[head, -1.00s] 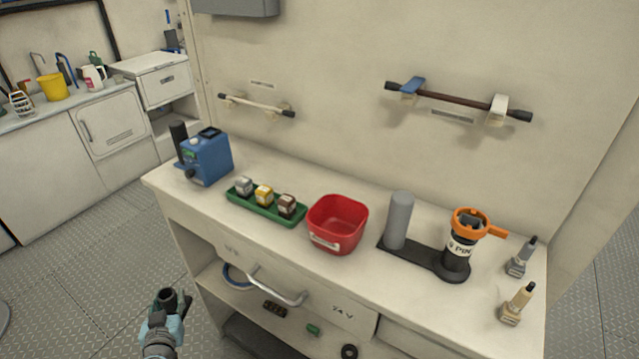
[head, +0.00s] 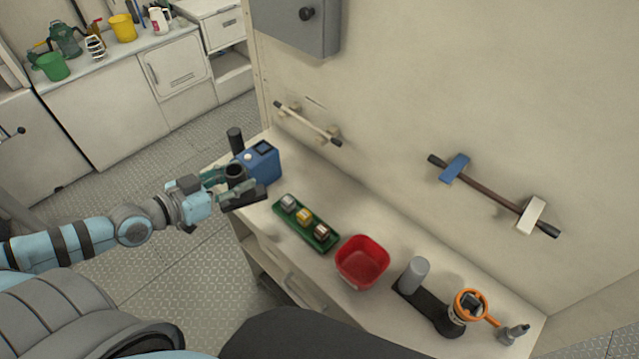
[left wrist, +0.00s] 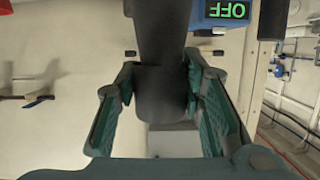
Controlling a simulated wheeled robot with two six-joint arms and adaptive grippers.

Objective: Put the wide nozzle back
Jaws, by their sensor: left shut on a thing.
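My left gripper (head: 232,182) is shut on a dark cylindrical piece (head: 235,171), which looks like the wide nozzle. In the left wrist view the piece (left wrist: 160,95) sits between both green finger pads (left wrist: 160,100) and runs up out of the frame. The gripper is at the left end of the bench, just in front of the blue unit (head: 263,160). The unit's display reads OFF in the left wrist view (left wrist: 228,11). A black upright cylinder (head: 235,140) stands beside the blue unit. I cannot tell whether the held piece touches anything. My right gripper is not in view.
On the bench are a green tray (head: 322,243) with three small blocks, a red bin (head: 362,262), a grey cylinder (head: 414,274) and an orange-topped black piece (head: 470,305). Wall racks hang behind. A grey wall box (head: 297,38) is above.

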